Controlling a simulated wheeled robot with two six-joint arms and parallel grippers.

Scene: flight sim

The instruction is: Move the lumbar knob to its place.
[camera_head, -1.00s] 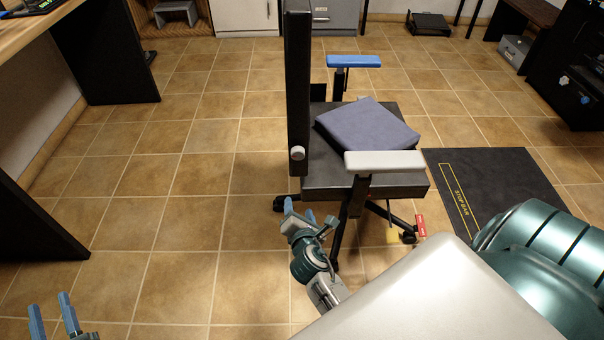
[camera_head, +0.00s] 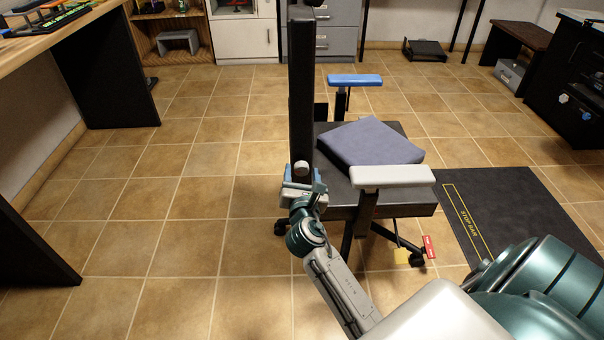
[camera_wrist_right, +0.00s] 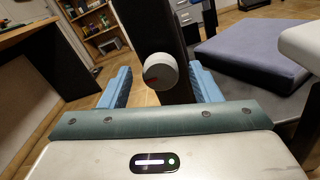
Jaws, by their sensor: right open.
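The lumbar knob (camera_head: 301,169) is a round light-grey knob on the side of the chair's black backrest (camera_head: 301,90), near its lower end. In the right wrist view the knob (camera_wrist_right: 160,72) shows a small red mark on its face. My right gripper (camera_head: 302,172) is at the knob; in the wrist view its two blue fingers (camera_wrist_right: 160,86) stand apart, one on each side of the knob, with gaps between. It is open and holds nothing. My left gripper is not in view.
The chair has a grey armrest (camera_head: 392,176), a blue armrest (camera_head: 355,79) and a loose blue-grey cushion (camera_head: 370,142) on its seat. Red and yellow tags (camera_head: 429,246) hang below. A black mat (camera_head: 510,210) lies right. Floor to the left is clear.

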